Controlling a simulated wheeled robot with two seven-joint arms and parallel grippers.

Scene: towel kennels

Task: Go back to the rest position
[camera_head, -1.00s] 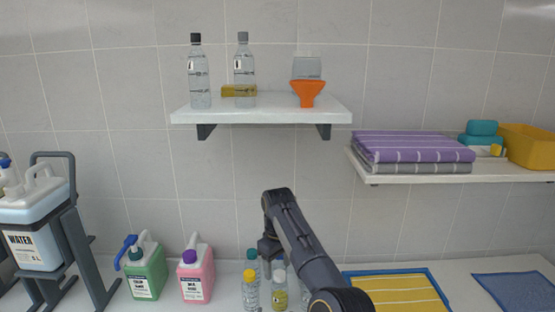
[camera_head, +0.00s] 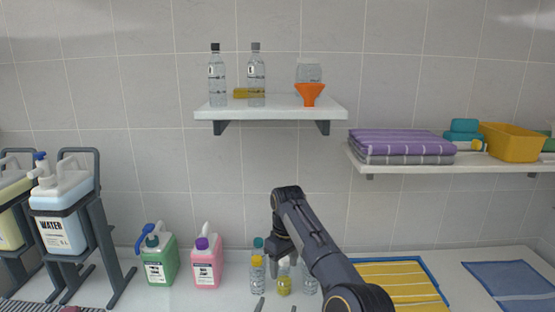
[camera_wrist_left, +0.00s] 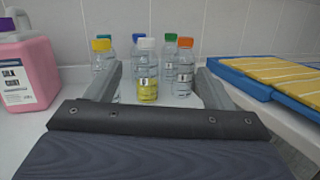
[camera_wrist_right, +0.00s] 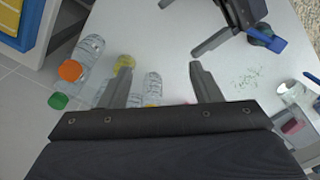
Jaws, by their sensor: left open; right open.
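My right gripper (camera_head: 284,262) hangs down at the end of the bent dark arm, above or in front of small bottles on the counter. Its fingers are apart and empty in the right wrist view (camera_wrist_right: 160,67), with bottles below and beyond them. My left gripper (camera_head: 261,305) shows only as fingertips at the bottom edge of the head view. Its fingers are apart and empty in the left wrist view (camera_wrist_left: 160,82). From that camera, several bottles, one with a white cap and yellow liquid (camera_wrist_left: 147,88), stand beyond the fingers. I cannot tell whether either gripper touches a bottle.
A green jug (camera_head: 160,262) and a pink jug (camera_head: 208,265) stand left of the bottles. A water jug (camera_head: 62,225) sits on a dark stand. A striped yellow towel in a blue tray (camera_head: 440,284) and a blue cloth (camera_head: 512,282) lie right. Shelves (camera_head: 270,113) hang above.

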